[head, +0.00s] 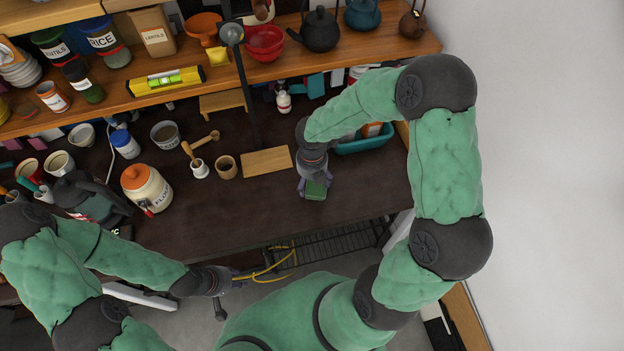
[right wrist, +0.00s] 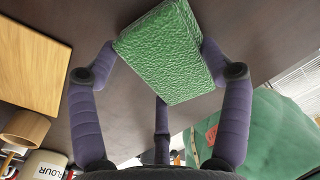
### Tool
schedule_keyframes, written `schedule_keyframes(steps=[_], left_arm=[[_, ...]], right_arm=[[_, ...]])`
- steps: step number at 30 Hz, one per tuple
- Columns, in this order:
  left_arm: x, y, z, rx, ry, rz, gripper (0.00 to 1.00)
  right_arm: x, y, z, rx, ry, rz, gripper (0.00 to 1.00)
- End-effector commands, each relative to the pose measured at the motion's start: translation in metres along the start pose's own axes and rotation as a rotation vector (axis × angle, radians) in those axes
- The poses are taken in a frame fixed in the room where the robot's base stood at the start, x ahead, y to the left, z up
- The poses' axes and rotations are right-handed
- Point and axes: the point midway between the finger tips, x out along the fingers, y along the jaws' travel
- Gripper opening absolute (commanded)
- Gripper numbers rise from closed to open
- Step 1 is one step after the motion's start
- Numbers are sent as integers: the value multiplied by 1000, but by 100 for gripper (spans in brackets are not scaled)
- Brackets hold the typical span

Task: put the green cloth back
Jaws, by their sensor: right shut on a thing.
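The green cloth (head: 317,190) is a small folded block with a rough surface. My right gripper (head: 313,184) is shut on it, over the dark table near its front right part. In the right wrist view the cloth (right wrist: 172,52) sits between the purple fingers (right wrist: 160,62), slightly tilted, with its broad face showing. I cannot tell whether it touches the table. My left gripper (head: 230,289) is low in front of the table edge, with its fingers spread and nothing seen between them.
A teal bin (head: 362,145) stands behind my right wrist, partly hidden. A wooden board (head: 266,161), a wooden cup (head: 226,167) and a flour jar (head: 147,187) stand to the left. A crowded shelf (head: 205,88) runs above the table. The table's front middle is clear.

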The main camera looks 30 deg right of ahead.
Motion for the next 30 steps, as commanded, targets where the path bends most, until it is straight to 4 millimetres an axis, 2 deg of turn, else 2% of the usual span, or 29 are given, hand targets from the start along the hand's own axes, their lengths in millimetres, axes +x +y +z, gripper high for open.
schedule_keyframes(steps=[1,3,13,17,20,30], left_arm=[[0,0,0,0,0,0,40],[0,0,0,0,0,0,40],[0,0,0,0,0,0,40],[-2,1,0,0,0,0,40],[-8,3,0,0,0,0,40],[-29,10,1,0,0,0,40]], right_arm=[[1,0,0,0,0,0,87],[0,0,0,0,0,0,100],[0,0,0,0,0,0,100],[-6,0,0,0,-1,1,100],[-20,0,1,0,-2,1,100],[-87,1,1,-1,-3,2,100]])
